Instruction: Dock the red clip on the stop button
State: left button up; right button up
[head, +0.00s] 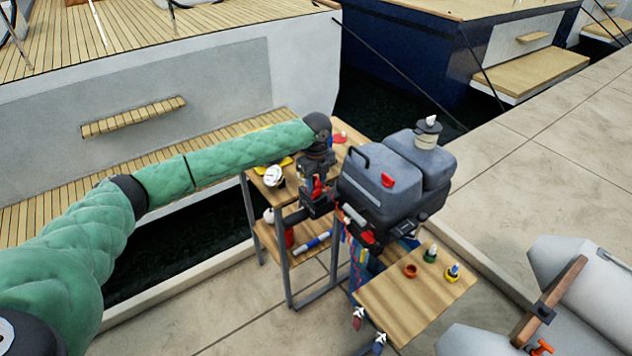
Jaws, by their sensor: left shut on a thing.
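My left gripper (318,203) hangs down from the green-sleeved arm, just left of the grey outboard motor (380,192). It is shut on a small red piece (317,186), which looks like the red clip, though the dark fingers partly hide it. A thin red cord hangs below, near the motor's front. A red part (368,237) sits low on the motor's front and another red part (388,180) is on its cowl. I cannot tell for sure which part is the stop button. The clip appears apart from the motor. My right gripper is not in view.
An inflatable dinghy (575,270) lies right. Dock paving is clear at lower left.

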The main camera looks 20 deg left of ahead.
pick_arm(q)
jog(key=shift+p, duration=0.45)
jog(key=shift+f, duration=0.6)
dwell(0.6)
jog(key=o, duration=0.7)
